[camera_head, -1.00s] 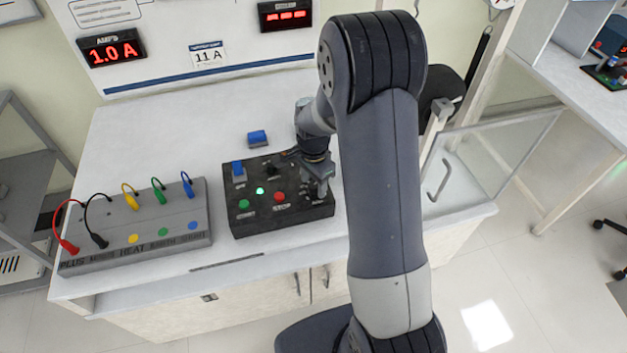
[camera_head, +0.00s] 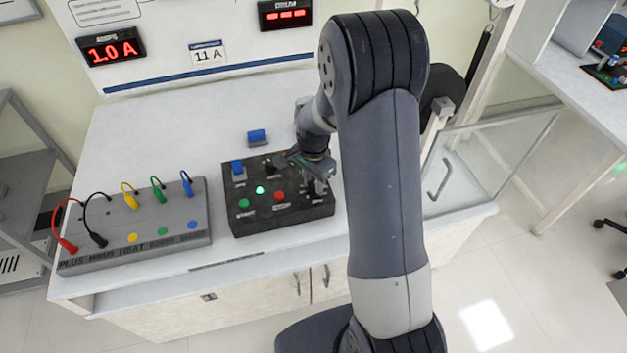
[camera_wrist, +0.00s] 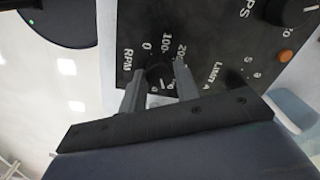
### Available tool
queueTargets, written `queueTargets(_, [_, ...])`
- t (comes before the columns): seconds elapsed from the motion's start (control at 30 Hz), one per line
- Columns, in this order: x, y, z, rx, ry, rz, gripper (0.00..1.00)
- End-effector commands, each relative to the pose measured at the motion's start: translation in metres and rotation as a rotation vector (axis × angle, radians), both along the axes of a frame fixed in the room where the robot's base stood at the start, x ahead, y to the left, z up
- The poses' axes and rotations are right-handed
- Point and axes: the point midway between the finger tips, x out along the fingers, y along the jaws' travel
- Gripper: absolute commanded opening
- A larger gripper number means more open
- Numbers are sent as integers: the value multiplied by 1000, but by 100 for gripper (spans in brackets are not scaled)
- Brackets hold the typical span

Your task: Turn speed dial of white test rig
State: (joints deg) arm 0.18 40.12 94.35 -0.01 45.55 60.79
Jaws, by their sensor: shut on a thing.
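The black control box (camera_head: 284,219) stands on the white bench, with labelled buttons and knobs on its top. In the wrist view the dark round dial (camera_wrist: 157,73) sits beside the RPM label on the black panel, with scale marks 0, 100 and 200 around it. My gripper (camera_wrist: 159,84) is shut on this dial, one finger on each side; the fingers hide part of it. In the head view my gripper (camera_head: 318,187) is low over the box's right end and hides the dial.
A grey socket box (camera_head: 135,246) with coloured cables stands to the left. A blue block (camera_head: 257,137) lies behind the control box. Red (camera_head: 279,196) and green (camera_head: 244,203) buttons are left of my gripper. A clear panel (camera_head: 485,165) stands at right.

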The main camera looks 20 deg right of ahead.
Motion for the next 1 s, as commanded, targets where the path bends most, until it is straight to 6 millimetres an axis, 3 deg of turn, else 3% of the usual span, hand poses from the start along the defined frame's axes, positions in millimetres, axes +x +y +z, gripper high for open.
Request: queueTargets(1.0, [1,0,0,0,-3,870,7])
